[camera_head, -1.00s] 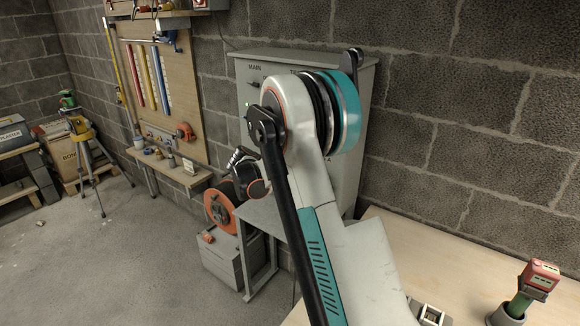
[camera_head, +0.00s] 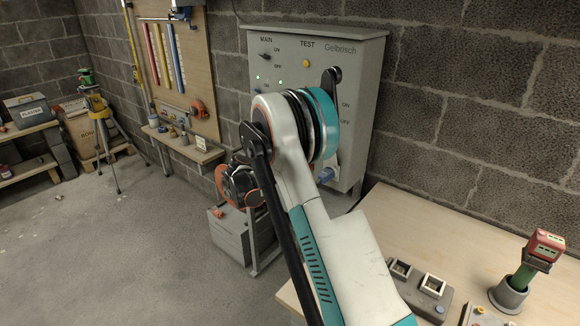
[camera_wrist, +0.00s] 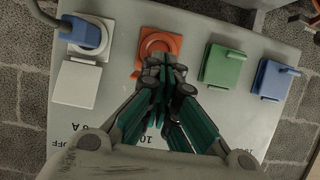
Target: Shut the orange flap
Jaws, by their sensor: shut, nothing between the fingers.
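In the wrist view, the orange socket (camera_wrist: 160,42) sits on the light grey panel with its round ring face showing, so its cover does not lie over it. The orange flap itself is not clearly seen; the area below the socket is hidden by my gripper. My gripper (camera_wrist: 161,66) is shut and empty, its fingertips over the lower edge of the orange socket. I cannot tell whether they touch it. In the head view my arm hides the orange socket and the gripper's fingers.
Left of the orange socket, a blue plug (camera_wrist: 84,34) with a cable sits in a white socket, its white flap (camera_wrist: 76,84) hanging open. To the right are a green flap (camera_wrist: 223,66) and a blue flap (camera_wrist: 272,79), both shut. A wooden table (camera_head: 440,225) stands right of the cabinet (camera_head: 330,55).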

